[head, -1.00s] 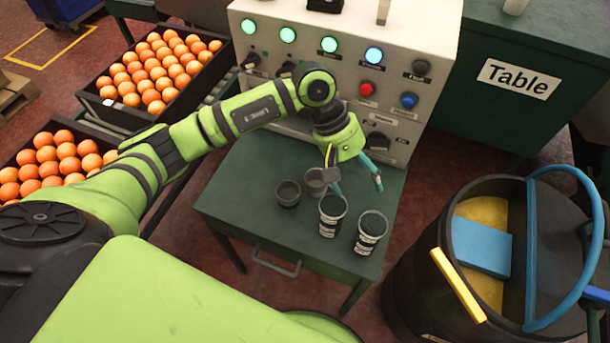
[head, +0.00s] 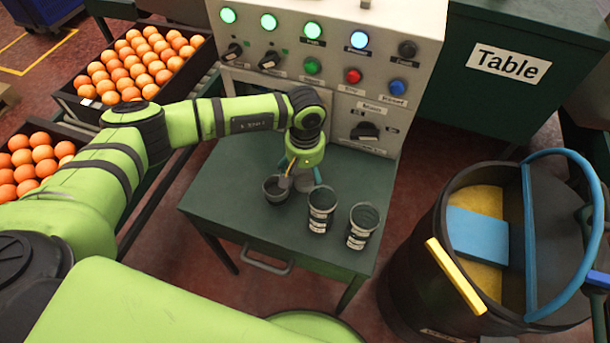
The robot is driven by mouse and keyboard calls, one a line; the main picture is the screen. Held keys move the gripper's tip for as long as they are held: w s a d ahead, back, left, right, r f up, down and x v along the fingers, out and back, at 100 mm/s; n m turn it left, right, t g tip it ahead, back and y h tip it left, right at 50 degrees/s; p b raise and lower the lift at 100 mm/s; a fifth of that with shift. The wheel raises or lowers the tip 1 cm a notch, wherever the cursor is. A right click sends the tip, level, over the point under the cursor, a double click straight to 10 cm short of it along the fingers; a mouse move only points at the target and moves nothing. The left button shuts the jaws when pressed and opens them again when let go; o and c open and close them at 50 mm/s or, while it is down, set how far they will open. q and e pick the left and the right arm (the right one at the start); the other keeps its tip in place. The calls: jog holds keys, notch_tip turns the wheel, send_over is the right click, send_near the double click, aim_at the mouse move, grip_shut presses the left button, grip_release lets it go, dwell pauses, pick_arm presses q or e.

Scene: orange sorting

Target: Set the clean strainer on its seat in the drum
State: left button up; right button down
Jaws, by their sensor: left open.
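My left gripper (head: 301,180) is open above the back of the small green table, pointing down. Its fingers are beside a dark cup-shaped piece (head: 276,193) and in front of a grey one that they partly hide. Two dark cups with pale printed bands, a left one (head: 321,212) and a right one (head: 361,228), stand upright to the right. I cannot tell which piece is the clean strainer. The black drum (head: 408,270) is at the right, with a blue hoop handle and yellow and blue parts inside; its strainer seat cannot be made out. My right gripper is not in view.
A control panel (head: 300,85) with lit buttons and knobs stands right behind the table. Crates of oranges (head: 68,108) are at the left. A green cabinet marked "Table" (head: 470,110) is at the back right. The table's front part is clear.

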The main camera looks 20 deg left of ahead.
pick_arm(q)
jog(key=shift+f, duration=0.8)
jog(key=c, duration=1.4)
